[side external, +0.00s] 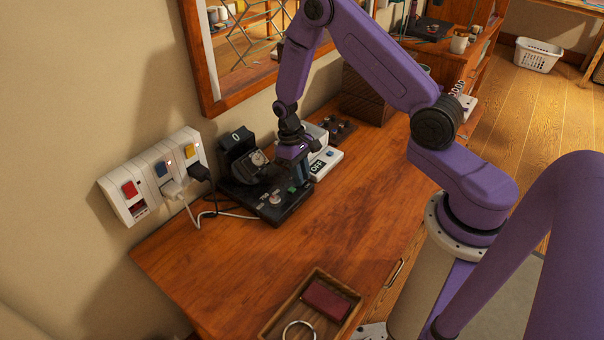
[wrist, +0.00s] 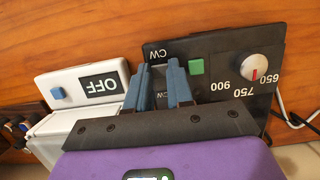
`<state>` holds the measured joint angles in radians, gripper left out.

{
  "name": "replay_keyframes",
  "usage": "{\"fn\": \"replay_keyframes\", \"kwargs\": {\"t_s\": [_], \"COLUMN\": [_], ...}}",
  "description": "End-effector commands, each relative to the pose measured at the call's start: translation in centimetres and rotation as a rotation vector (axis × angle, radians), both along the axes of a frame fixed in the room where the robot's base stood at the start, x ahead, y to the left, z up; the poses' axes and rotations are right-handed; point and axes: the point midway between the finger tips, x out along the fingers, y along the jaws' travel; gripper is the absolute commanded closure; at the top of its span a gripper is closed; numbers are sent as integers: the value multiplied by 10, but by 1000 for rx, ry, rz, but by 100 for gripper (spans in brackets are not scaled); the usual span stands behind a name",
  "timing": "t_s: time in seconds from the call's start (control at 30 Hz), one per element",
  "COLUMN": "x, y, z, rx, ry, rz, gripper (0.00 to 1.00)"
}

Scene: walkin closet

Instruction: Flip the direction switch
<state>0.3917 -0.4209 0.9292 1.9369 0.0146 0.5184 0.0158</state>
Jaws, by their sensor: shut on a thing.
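The black device (side external: 270,208) stands on the wooden dresser top, with an upright back part. In the wrist view its dark panel (wrist: 222,50) shows two direction labels, a square green button (wrist: 196,67) and a round white dial (wrist: 254,68) with a red pointer, marked 650, 750 and 900. My gripper (wrist: 161,70) has its blue fingertips between the direction labels, where the direction switch is. The fingers are shut on it and hide it, so I cannot tell its position. In the side view my gripper (side external: 299,172) reaches down to the device's right side.
A white box (wrist: 100,84) with an OFF display and a blue button (wrist: 57,93) sits close beside the device. A wall outlet strip (side external: 155,176) with cables is behind left. A wooden tray (side external: 268,322) is at the front. The dresser top between is clear.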

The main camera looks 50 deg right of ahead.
Motion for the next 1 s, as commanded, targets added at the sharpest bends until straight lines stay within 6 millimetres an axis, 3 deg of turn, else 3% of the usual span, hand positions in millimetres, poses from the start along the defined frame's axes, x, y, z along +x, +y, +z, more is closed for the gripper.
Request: {"fn": "replay_keyframes", "kwargs": {"t_s": [0.37,0.4,0.43,0.77,1.0], "x": [0,0,0,1,9], "y": [0,0,0,0,0], "z": [0,0,0,2,29], "rx": [0,0,0,0,0], "ry": [18,18,18,15,11], "rz": [-1,-1,-1,0,1], "gripper": [100,72,68,68,68]}}
